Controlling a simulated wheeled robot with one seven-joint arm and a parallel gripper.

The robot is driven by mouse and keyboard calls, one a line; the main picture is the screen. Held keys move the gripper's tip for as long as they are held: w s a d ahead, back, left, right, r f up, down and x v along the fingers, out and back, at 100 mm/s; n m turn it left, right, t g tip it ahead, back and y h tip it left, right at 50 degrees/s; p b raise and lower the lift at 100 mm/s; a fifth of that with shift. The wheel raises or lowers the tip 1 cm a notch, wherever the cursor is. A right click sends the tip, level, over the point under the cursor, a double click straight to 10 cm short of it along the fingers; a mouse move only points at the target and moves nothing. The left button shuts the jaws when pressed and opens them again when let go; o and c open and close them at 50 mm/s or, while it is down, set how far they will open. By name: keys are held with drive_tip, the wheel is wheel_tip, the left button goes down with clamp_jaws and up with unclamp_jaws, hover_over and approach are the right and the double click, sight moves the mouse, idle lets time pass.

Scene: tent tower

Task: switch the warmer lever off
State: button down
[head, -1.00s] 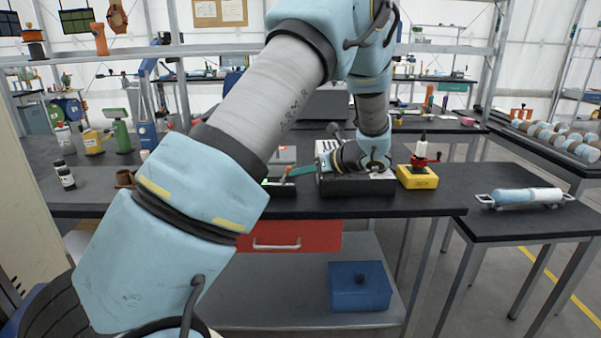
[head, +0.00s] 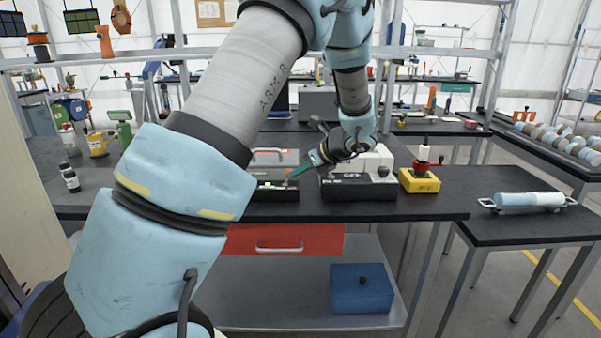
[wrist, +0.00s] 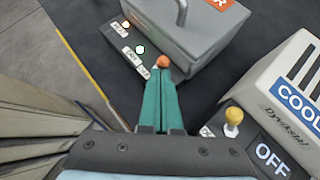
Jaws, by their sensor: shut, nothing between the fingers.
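The warmer (wrist: 190,30) is a grey box with a bar handle and an orange label, on a black base; it also shows in the head view (head: 268,157). An orange ball knob (wrist: 163,61), apparently the warmer's lever end, is right at the fingertips in the wrist view. My gripper (wrist: 158,76) has green fingers, pressed together and empty. In the head view my gripper (head: 294,174) reaches down-left to the warmer's front right corner. The fingers hide the lever's shaft, and I cannot tell if they touch the knob or which way it is set.
To the right stands a white cooler (wrist: 285,85) with a yellow knob (wrist: 233,116) and an OFF plate (wrist: 271,158), close to my gripper. A yellow box (head: 419,181) with a red-topped device is farther right. Bare black bench lies behind the warmer.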

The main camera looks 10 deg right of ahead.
drive_tip(key=a+h, duration=0.1)
drive_tip(key=a+r+n+g+h+p, duration=0.1)
drive_tip(key=h, duration=0.1)
drive_tip(key=shift+w+a+r, duration=0.1)
drive_tip(key=shift+w+a, duration=0.05)
drive_tip(key=shift+w, duration=0.05)
drive_tip(key=h, duration=0.1)
drive_tip(key=a+n+h+p, duration=0.1)
drive_tip(key=shift+w+a+h, duration=0.15)
drive_tip(key=shift+a+h, duration=0.1)
drive_tip(key=shift+h, duration=0.05)
drive_tip(key=shift+d+g, duration=0.15)
drive_tip(key=shift+g, duration=0.15)
drive_tip(key=shift+r+p, duration=0.7)
drive_tip(key=shift+r, duration=0.15)
